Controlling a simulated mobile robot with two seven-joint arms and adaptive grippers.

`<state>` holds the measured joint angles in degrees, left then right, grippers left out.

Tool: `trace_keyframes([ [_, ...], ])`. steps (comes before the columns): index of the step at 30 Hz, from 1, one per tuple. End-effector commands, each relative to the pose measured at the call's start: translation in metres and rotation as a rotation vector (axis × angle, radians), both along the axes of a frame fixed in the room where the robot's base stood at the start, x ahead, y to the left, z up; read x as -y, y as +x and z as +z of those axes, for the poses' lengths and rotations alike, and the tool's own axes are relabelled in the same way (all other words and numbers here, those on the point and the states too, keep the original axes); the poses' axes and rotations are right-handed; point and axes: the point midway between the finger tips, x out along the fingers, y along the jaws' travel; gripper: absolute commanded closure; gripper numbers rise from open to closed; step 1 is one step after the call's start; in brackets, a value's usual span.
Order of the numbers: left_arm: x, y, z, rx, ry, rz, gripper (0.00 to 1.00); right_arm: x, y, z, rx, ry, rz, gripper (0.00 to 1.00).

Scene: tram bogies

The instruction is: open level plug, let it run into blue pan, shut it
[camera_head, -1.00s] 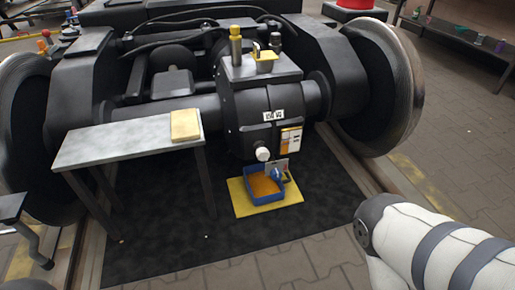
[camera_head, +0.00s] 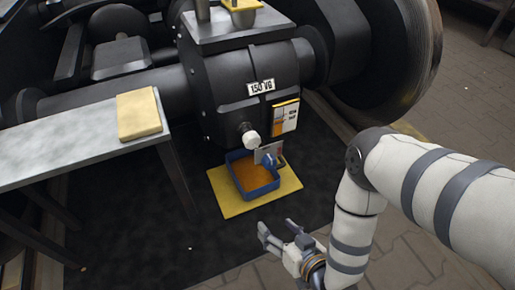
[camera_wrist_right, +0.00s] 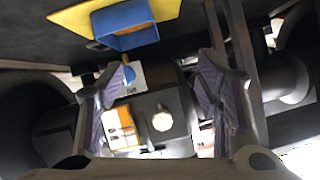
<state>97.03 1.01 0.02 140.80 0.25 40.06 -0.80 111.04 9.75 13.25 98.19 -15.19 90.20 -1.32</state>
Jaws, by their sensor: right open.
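The level plug (camera_head: 250,138) is a white knob on a dark stub, low on the front of the black gearbox (camera_head: 228,98). It is in place, and also shows in the right wrist view (camera_wrist_right: 162,121). The blue pan (camera_head: 262,194) is below it on a yellow mat (camera_head: 229,206), with an orange-brown inside; its rim also shows in the wrist view (camera_wrist_right: 130,41). My right gripper (camera_head: 279,230) is open and empty, in front of the pan and apart from the plug. In the wrist view the plug appears between its spread fingers. My left gripper is out of view.
A blue-handled object with a grey plate (camera_head: 270,156) is at the pan's back right. A grey table (camera_head: 70,148) bearing a yellowish block (camera_head: 138,114) stands left of the gearbox. A wheel (camera_head: 392,60) is at the right. Dark matting in front is clear.

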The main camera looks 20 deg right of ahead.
Motion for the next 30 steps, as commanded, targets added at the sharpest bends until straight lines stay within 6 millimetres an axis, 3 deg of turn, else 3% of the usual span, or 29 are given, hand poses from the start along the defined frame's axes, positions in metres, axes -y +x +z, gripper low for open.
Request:
trace_keyframes([
  [1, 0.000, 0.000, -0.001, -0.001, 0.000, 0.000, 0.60, 0.006, 0.037, 0.024, 0.149, 0.004, -0.029, 0.41],
  [3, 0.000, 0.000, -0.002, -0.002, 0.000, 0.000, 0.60, 0.015, 0.074, 0.059, 0.327, 0.008, -0.062, 0.41],
  [7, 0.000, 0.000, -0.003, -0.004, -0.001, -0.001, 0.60, 0.023, 0.103, 0.093, 0.489, 0.011, -0.091, 0.41],
  [11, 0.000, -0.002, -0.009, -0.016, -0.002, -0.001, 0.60, 0.023, 0.123, 0.095, 0.505, 0.011, -0.094, 0.41],
  [21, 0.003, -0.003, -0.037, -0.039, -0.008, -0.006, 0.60, 0.020, 0.204, 0.094, 0.501, 0.011, -0.093, 0.41],
  [25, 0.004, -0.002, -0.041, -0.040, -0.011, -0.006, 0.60, 0.020, 0.219, 0.094, 0.497, 0.010, -0.093, 0.41],
  [30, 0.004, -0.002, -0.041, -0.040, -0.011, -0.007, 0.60, 0.019, 0.224, 0.096, 0.497, 0.011, -0.093, 0.41],
])
